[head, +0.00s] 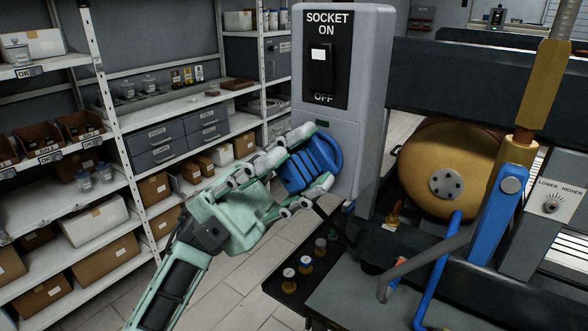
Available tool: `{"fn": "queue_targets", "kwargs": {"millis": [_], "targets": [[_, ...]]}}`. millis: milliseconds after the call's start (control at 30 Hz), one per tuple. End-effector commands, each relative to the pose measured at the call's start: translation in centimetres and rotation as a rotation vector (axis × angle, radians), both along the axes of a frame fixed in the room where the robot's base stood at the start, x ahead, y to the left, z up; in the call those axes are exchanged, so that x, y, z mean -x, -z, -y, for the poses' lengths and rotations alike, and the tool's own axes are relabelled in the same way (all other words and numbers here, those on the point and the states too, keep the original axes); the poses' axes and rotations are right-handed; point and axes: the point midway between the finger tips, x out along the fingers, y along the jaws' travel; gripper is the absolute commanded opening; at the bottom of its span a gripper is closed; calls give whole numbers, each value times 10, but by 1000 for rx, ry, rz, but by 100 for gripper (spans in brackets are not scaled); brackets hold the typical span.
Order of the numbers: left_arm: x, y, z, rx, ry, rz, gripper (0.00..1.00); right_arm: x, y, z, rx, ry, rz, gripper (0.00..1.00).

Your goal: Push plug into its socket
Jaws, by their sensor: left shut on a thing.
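The blue plug (308,165) is at the front face of the grey socket post (341,130), below its black switch panel. My left gripper (305,168) is shut on the plug, with one finger above it and one below. The plug's far end lies against or very near the post; I cannot tell whether it is seated. The socket opening is hidden behind the plug and fingers. The panel (325,60) reads "SOCKET ON" at the top and "OFF" at the bottom, with a switch between. My right gripper is not in view.
Shelves (120,120) with boxes and drawers fill the left side. Right of the post are a brass-coloured round vessel (447,168), a blue lever (497,215) and pipes. A dark tray (312,262) with small bottles is below the gripper. Open floor lies between shelves and tray.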

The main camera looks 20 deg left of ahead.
Motion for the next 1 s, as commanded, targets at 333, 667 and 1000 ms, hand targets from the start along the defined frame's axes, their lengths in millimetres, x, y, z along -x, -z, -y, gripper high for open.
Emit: {"fn": "queue_targets", "kwargs": {"millis": [333, 667, 1000], "targets": [[1, 2, 1, -5, 4, 0, 36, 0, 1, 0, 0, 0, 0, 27], [0, 1, 1, -2, 2, 0, 49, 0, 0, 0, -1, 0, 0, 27], [0, 1, 0, -1, 1, 0, 49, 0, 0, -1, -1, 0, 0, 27]]}}
